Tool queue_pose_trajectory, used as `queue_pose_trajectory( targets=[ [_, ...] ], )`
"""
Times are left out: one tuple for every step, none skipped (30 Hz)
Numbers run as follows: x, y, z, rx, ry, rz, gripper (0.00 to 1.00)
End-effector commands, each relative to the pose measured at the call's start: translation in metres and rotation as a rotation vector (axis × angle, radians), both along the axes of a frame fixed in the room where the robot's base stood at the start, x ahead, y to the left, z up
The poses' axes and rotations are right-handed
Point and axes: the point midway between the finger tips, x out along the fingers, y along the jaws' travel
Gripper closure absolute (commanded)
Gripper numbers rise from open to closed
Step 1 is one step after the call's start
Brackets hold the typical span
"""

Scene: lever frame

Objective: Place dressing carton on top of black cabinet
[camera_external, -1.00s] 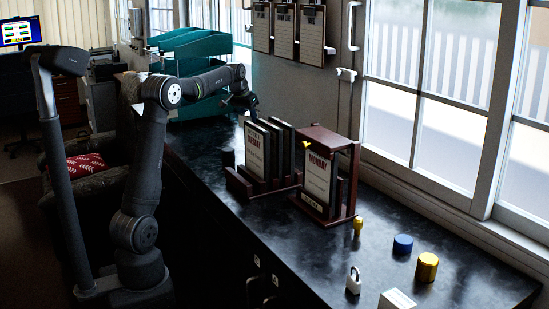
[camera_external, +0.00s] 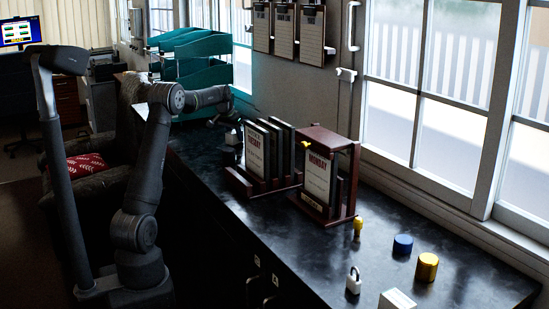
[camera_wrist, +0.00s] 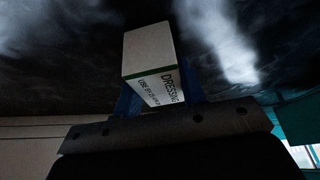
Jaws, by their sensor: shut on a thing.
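The dressing carton (camera_wrist: 150,58) is a white box with a green stripe and the printed word DRESSING. It sits between the blue fingers of my gripper (camera_wrist: 158,98) in the wrist view. In the external view my gripper (camera_external: 228,124) is low at the far part of the dark counter, with the small white carton (camera_external: 233,138) at its tip. The black cabinet (camera_external: 215,235) appears to be the dark base under the marbled black top (camera_external: 320,245). I cannot tell whether the carton touches the top.
Wooden racks (camera_external: 263,185) (camera_external: 328,214) holding upright boards stand just right of my gripper. Teal trays (camera_external: 205,75) are behind it. A padlock (camera_external: 353,280), a yellow cylinder (camera_external: 427,267), a blue cylinder (camera_external: 403,244) and a white box (camera_external: 397,299) stand nearer the front.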

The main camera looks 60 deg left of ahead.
Motion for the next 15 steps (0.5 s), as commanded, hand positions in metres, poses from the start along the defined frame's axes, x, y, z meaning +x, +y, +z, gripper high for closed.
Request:
queue_pose_trajectory(
  targets=[
    [0.0002,0.0001,-0.0002,0.001,-0.002,0.0,0.84],
    [0.0003,0.0001,0.0,0.002,-0.001,0.0,0.84],
    [0.0003,0.0001,0.0002,0.002,-0.001,0.0,0.84],
    [0.0003,0.0,0.0002,0.001,-0.002,0.0,0.84],
    [0.0003,0.0,0.0002,0.001,-0.002,0.0,0.84],
    [0.0003,0.0,0.0001,0.001,-0.002,0.0,0.84],
    [0.0003,0.0,-0.0003,0.001,-0.002,0.0,0.84],
    [0.0003,0.0,-0.001,0.001,-0.002,0.0,0.84],
    [0.0003,0.0,-0.0023,0.001,-0.002,0.0,0.84],
    [0.0003,0.0,-0.0031,0.001,-0.002,0.0,0.84],
    [0.0004,0.0001,-0.003,0.002,-0.001,0.0,0.59],
    [0.0004,0.0001,-0.0028,0.002,-0.001,0.0,0.51],
    [0.0004,0.0001,-0.0028,0.001,-0.002,0.0,0.45],
    [0.0004,0.0001,-0.0028,0.001,-0.002,0.0,0.41],
    [0.0004,0.0001,-0.0028,0.001,-0.002,0.0,0.41]
  ],
)
